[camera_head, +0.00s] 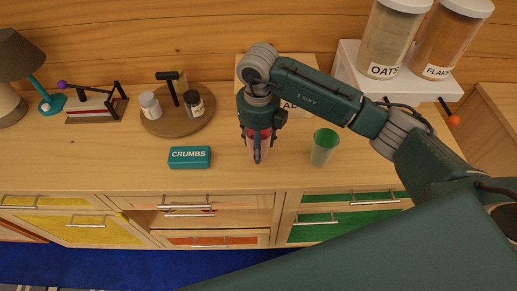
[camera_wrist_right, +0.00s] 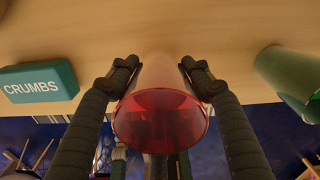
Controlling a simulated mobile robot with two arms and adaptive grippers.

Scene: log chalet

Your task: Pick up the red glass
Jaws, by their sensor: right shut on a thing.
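The red glass (camera_wrist_right: 160,118) is between the two fingers of my right gripper (camera_wrist_right: 157,72) in the right wrist view, its open rim facing the camera. In the head view the right gripper (camera_head: 258,147) points down over the wooden counter, shut on the red glass (camera_head: 262,155), which is mostly hidden behind the fingers. I cannot tell whether the base of the glass touches the counter. My left gripper is not in view.
A green glass (camera_head: 323,147) stands right of the gripper, and a teal CRUMBS box (camera_head: 190,158) lies left. A round wooden stand (camera_head: 178,120) with jars is behind the box. A white riser (camera_head: 400,78) holds large canisters. The counter's front edge is close.

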